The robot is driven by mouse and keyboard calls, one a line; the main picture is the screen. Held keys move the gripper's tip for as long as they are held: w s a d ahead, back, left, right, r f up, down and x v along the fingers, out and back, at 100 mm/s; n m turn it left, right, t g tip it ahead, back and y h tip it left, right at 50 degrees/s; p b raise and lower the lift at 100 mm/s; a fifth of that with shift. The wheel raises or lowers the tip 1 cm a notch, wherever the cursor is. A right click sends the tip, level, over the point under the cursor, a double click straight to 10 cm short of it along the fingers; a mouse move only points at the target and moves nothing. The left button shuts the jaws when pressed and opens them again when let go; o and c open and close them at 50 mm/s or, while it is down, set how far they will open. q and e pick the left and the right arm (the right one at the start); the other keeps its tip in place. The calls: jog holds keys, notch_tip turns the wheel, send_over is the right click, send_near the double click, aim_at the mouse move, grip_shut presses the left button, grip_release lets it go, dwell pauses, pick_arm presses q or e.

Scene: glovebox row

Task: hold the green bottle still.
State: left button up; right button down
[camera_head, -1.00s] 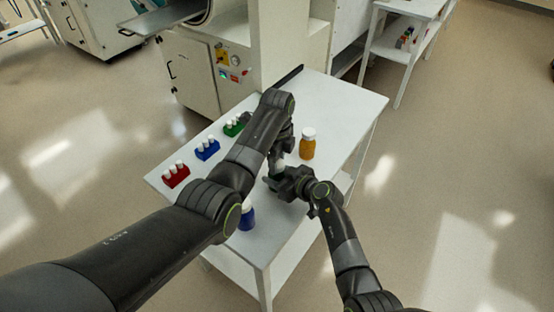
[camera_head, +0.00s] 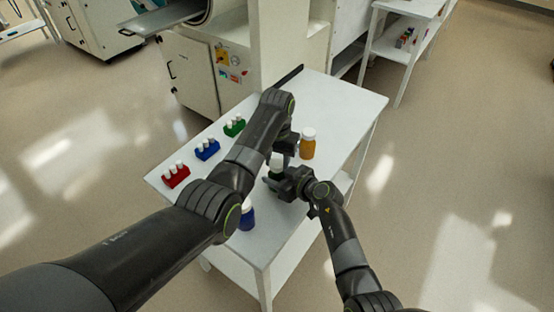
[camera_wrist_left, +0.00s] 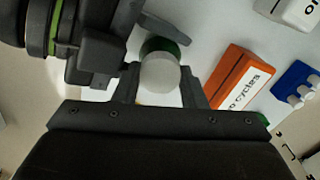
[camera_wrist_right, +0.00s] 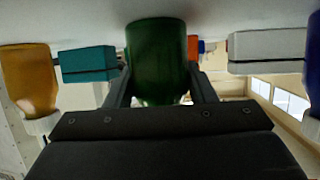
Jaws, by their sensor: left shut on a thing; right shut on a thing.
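The green bottle (camera_wrist_right: 158,58) stands on the table, and my right gripper (camera_wrist_right: 160,85) is shut around its body. In the head view the bottle (camera_head: 276,171) shows only partly, between my two grippers. My left gripper (camera_wrist_left: 160,88) is above it, its fingers closed on the white cap (camera_wrist_left: 160,75). The green of the bottle shows just behind the cap in the left wrist view. I cannot tell whether the cap still touches the bottle's neck.
An orange bottle (camera_head: 308,146) stands close behind my grippers, and a blue bottle (camera_head: 246,217) stands nearer the front. Red (camera_head: 175,177), blue (camera_head: 207,150) and green (camera_head: 234,127) racks with white-topped vials line the left edge. An orange box (camera_wrist_left: 240,80) lies near my left gripper. The table's far right is clear.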

aim_at(277, 162)
pick_arm(q)
jog(key=n, duration=0.7)
jog(key=shift+r, duration=0.25)
dwell(0.3)
jog(key=shift+r, duration=0.9)
jog(key=shift+r, duration=2)
pick_arm(e)
jog(key=c, duration=0.6)
grip_release()
jog(key=shift+o, duration=0.2)
